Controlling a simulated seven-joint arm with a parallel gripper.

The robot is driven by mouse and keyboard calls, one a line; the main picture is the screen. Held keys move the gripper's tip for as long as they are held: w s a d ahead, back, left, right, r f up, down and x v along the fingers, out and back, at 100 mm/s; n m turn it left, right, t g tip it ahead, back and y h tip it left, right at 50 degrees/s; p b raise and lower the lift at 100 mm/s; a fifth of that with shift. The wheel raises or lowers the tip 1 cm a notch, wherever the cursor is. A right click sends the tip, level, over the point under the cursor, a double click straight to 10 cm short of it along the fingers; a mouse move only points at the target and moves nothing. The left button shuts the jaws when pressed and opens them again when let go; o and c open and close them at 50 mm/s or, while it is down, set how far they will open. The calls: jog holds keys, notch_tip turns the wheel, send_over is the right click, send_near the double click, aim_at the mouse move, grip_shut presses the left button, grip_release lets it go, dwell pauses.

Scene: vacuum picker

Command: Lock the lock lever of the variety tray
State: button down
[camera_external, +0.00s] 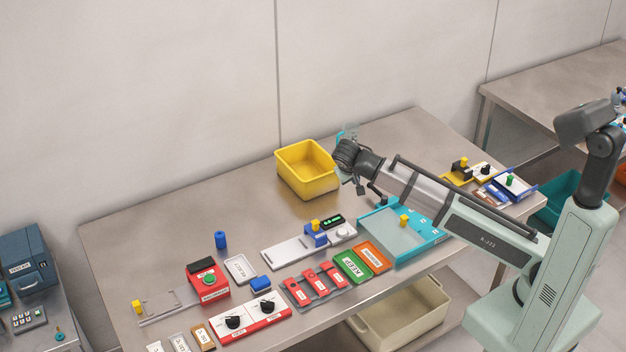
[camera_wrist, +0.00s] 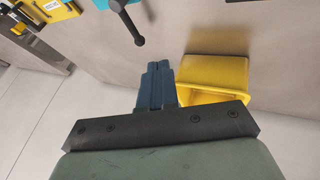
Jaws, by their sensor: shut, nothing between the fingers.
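A teal tray (camera_external: 432,235) with a pale panel and a yellow knob sits right of the middle of the table. I take it for the variety tray, but its labels are too small to read. A black lever with a rounded end (camera_external: 377,192) stands at its back left corner. The lever also shows in the wrist view (camera_wrist: 127,20), against a teal edge at the top. My gripper (camera_wrist: 157,68) is shut and empty, apart from the lever, with the lever above and left of its fingers in that view. In the external view the dark wrist hides the fingertips.
A yellow bin (camera_external: 308,188) stands close beside my wrist, and it also shows right of my fingers in the wrist view (camera_wrist: 215,70). Green and orange labelled pieces lie in front of the teal tray. A white panel with a blue block (camera_external: 315,238) is to its left.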

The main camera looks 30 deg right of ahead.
aim_at(375, 193)
jog(key=x, duration=0.9)
jog(key=shift+w+f, duration=0.1)
jog(key=shift+f, duration=0.1)
jog(key=d, duration=0.1)
jog(key=d+f, duration=0.1)
jog(key=d, duration=0.1)
jog(key=shift+w, duration=0.1)
jog(key=shift+d+f, duration=0.1)
jog(key=shift+d, duration=0.55)
